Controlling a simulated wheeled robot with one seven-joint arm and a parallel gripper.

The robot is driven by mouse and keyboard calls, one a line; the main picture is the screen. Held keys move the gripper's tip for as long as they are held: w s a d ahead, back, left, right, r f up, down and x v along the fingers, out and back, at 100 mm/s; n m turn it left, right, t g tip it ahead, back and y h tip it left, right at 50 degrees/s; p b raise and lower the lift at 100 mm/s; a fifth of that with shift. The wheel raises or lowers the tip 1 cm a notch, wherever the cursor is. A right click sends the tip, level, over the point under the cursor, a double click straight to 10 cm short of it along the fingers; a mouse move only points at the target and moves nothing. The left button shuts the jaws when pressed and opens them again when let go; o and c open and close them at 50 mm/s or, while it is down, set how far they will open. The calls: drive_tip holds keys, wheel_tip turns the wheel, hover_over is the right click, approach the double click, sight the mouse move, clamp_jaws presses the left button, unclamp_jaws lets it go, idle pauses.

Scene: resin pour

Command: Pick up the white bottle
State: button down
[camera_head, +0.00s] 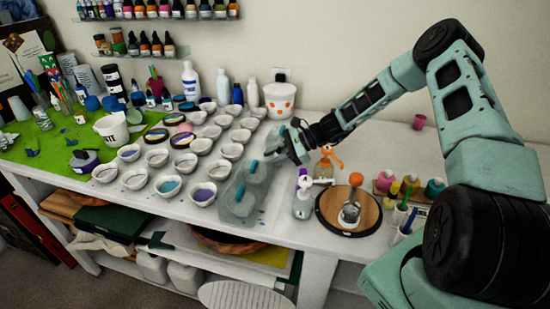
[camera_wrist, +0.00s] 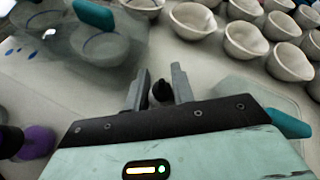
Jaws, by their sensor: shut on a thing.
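My gripper (camera_wrist: 160,88) is over the white table, right of the bowl rows in the head view. In the wrist view its two fingers stand on either side of a small dark thing (camera_wrist: 161,92) and are shut on it. I cannot tell whether this is part of a bottle; the rest of it is hidden. In the head view, a tall white bottle (camera_head: 191,82), another white bottle (camera_head: 223,87) and a slimmer white bottle (camera_head: 252,93) stand upright at the back near the wall, apart from my gripper.
Several pale bowls (camera_head: 158,158) fill the table left of my gripper. A translucent tray (camera_head: 234,210) with teal pieces lies beside it. A purple-topped bottle (camera_head: 303,200) and a round wooden board (camera_head: 368,214) are near the front edge. Bare table shows at the back right.

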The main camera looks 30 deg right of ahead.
wheel_tip(320, 180, up, 10)
drive_tip(key=b, duration=0.1)
drive_tip(key=shift+b, duration=0.4)
wheel_tip(320, 180, up, 5)
drive_tip(key=p, duration=0.4)
idle(0.4)
drive_tip(key=shift+f, duration=0.1)
